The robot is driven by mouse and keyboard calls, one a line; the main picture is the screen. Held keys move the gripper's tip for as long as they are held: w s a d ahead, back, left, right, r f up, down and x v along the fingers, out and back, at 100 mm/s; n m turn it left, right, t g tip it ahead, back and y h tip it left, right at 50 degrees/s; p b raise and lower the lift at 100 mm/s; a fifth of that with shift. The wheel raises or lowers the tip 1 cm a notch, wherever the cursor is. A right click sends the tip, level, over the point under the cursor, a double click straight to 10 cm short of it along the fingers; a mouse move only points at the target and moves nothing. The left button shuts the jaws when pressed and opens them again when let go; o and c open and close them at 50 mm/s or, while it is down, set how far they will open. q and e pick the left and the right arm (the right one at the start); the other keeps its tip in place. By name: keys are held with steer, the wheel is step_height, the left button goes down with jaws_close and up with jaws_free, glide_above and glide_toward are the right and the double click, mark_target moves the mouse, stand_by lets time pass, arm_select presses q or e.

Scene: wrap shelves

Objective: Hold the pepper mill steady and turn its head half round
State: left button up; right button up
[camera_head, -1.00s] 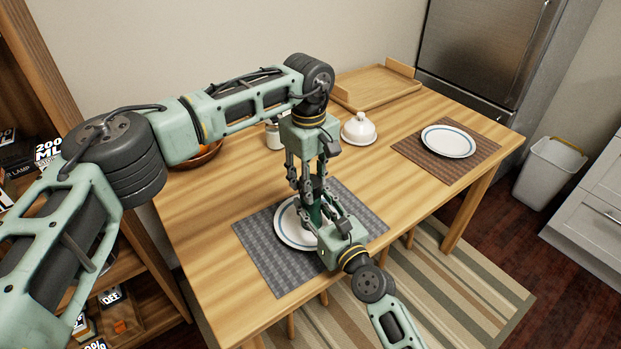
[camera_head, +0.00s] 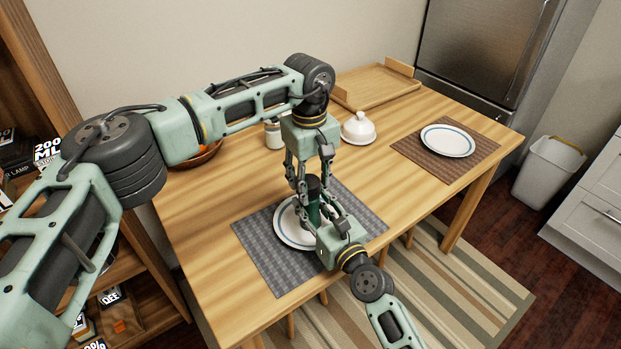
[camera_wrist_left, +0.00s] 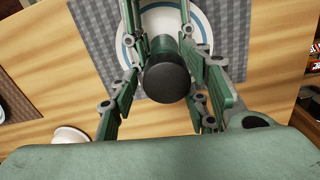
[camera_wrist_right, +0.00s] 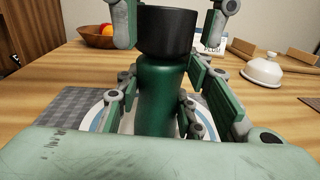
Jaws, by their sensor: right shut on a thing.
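The pepper mill has a dark green body (camera_wrist_right: 160,95) and a black head (camera_wrist_right: 166,33). It stands upright over the white, blue-rimmed plate (camera_head: 285,232) on the grey mat; where its foot rests is hidden. My right gripper (camera_head: 314,214) is shut on the green body from the front, low down. My left gripper (camera_head: 314,184) points down from above, its fingers apart on both sides of the black head. In the right wrist view, gaps show between those fingers and the head. The left wrist view looks down on the head (camera_wrist_left: 167,80).
A white lidded dish (camera_head: 359,129) stands behind the mill, and a wooden tray (camera_head: 375,87) lies at the back. A fruit bowl (camera_head: 205,155) is partly behind my left arm. Another plate (camera_head: 447,141) lies on a brown mat (camera_head: 408,148) at the right.

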mark_target(311, 181)
arm_select(q)
steer(key=shift+o, duration=0.8)
steer(key=shift+r, duration=0.25)
step_height(311, 181, up, 12)
steer(key=shift+f, duration=0.25)
steer(key=shift+s+a, duration=0.1)
